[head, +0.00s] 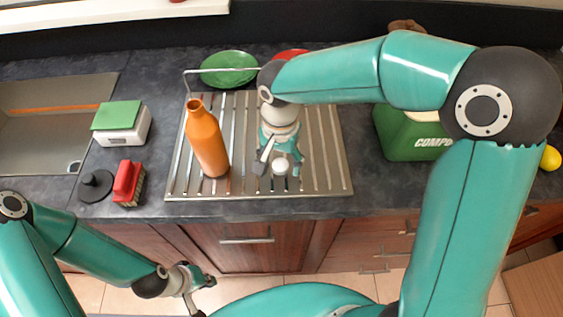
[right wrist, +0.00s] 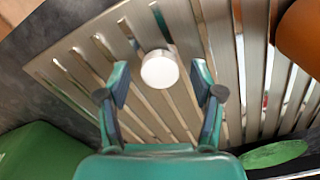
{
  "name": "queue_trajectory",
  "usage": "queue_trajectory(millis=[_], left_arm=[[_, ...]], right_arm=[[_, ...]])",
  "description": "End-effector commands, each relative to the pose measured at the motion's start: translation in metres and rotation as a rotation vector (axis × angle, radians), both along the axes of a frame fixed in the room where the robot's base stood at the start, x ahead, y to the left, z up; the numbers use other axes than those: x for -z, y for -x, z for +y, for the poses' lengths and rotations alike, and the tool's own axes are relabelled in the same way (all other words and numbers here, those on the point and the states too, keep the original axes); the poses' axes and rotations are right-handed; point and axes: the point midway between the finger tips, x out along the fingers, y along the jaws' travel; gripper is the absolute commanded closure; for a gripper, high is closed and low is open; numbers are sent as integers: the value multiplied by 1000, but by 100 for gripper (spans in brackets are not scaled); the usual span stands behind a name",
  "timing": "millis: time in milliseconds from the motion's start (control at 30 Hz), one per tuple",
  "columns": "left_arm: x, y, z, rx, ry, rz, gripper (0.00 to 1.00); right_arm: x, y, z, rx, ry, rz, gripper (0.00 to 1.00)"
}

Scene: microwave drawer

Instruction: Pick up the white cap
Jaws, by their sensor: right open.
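The white cap (head: 280,167) is a small round disc on the slatted metal drying rack (head: 325,180), near its front edge. It also shows in the right wrist view (right wrist: 160,69), lying flat on the slats just beyond the fingertips and between their lines. My right gripper (head: 279,158) points down over the rack at the cap. In the right wrist view its fingers (right wrist: 160,85) are spread wide with nothing between them. My left gripper (head: 195,292) hangs low at the left, in front of the cabinets, far from the cap. Its jaw opening is too small to judge.
An orange bottle (head: 207,140) stands on the rack left of my right gripper. A green plate (head: 229,68) is behind. A green compost bin (head: 405,135) stands to the right.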

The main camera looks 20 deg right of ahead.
Motion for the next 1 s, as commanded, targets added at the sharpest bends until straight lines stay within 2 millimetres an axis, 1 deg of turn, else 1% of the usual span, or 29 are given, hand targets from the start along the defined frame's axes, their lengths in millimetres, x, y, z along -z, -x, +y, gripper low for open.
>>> queue_trajectory(millis=[200, 267, 400, 467, 833, 1000], left_arm=[[0, 0, 0, 0, 0, 0, 100], [0, 0, 0, 0, 0, 0, 100], [0, 0, 0, 0, 0, 0, 100], [0, 0, 0, 0, 0, 0, 100], [0, 0, 0, 0, 0, 0, 100], [1, 0, 0, 0, 0, 0, 100]], right_arm=[[2, 0, 0, -1, 0, 0, 34], [1, 0, 0, -1, 0, 0, 42], [1, 0, 0, -1, 0, 0, 65], [1, 0, 1, -1, 0, 0, 75], [0, 0, 1, -2, 0, 0, 75], [-7, -1, 1, -1, 0, -1, 75]])
